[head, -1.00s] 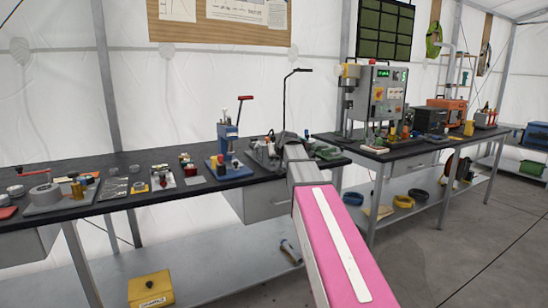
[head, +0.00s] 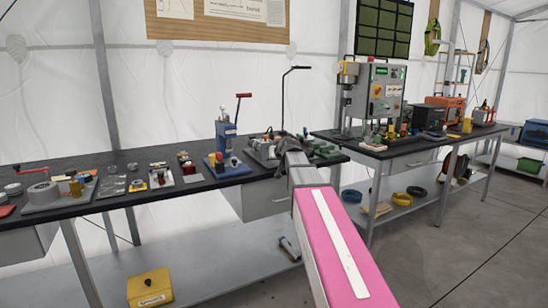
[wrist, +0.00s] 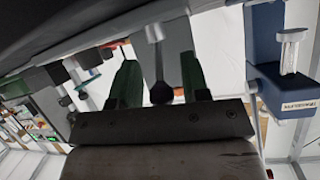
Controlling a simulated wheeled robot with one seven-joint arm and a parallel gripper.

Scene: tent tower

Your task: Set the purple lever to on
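No lever shows as clearly purple in either view. In the wrist view, a lever (wrist: 157,62) with a pale metal shaft and a dark ball knob stands between the two green fingers of my gripper (wrist: 159,80). The knob's colour is too dark to tell. The fingers are apart, with gaps beside the knob, and I cannot tell if either touches it. In the head view, my gripper (head: 285,139) is at the right end of the left bench, beside a grey device (head: 262,150). My arm hides part of this spot.
A blue press (head: 226,145) with a red-handled lever stands left of my gripper, and also shows at the right of the wrist view (wrist: 268,45). Several small fixtures line the left bench (head: 110,207). A drill machine (head: 378,92) stands on the right bench. Floor at right is clear.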

